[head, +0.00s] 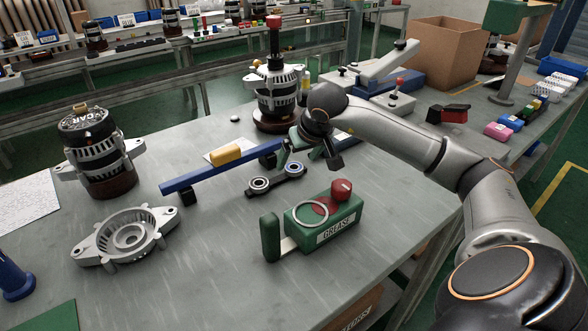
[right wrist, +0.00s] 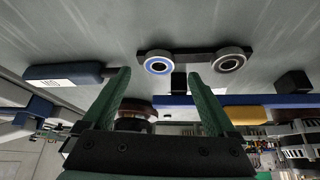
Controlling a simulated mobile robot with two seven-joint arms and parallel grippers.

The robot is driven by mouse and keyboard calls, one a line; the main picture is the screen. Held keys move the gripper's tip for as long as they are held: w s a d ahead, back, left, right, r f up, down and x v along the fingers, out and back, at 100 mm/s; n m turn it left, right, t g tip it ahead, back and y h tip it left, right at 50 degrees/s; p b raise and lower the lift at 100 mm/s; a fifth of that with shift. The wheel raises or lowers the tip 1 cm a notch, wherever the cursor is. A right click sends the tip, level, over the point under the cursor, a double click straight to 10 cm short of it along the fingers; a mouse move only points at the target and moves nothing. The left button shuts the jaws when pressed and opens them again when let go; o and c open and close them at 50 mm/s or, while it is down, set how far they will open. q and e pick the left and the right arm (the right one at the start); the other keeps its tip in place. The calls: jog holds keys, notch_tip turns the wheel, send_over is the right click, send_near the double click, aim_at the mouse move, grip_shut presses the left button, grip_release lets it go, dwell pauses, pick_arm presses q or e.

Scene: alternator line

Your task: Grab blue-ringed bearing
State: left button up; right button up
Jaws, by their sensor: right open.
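The blue-ringed bearing (head: 294,169) sits at the right end of a small dark two-seat holder (head: 277,179) on the grey table. A plain grey bearing (head: 258,184) sits at the holder's left end. In the right wrist view the blue-ringed bearing (right wrist: 157,66) shows between the lines of the fingers and beyond their tips, with the plain bearing (right wrist: 229,61) to its right. My right gripper (head: 307,157) is open and empty, just behind and above the blue-ringed bearing, apart from it. Its green fingers (right wrist: 160,76) are spread wide. My left gripper is out of view.
A blue bar (head: 220,170) with a yellow block (head: 226,153) lies behind the holder. A green grease box (head: 324,220) with a red knob stands in front. An alternator (head: 277,88) stands behind; a grey housing (head: 125,236) lies left.

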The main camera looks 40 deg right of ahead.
aim_at(294, 167)
jog(key=shift+x, duration=1.6)
jog(key=shift+c, duration=0.3)
grip_shut()
jog(key=shift+r, duration=0.1)
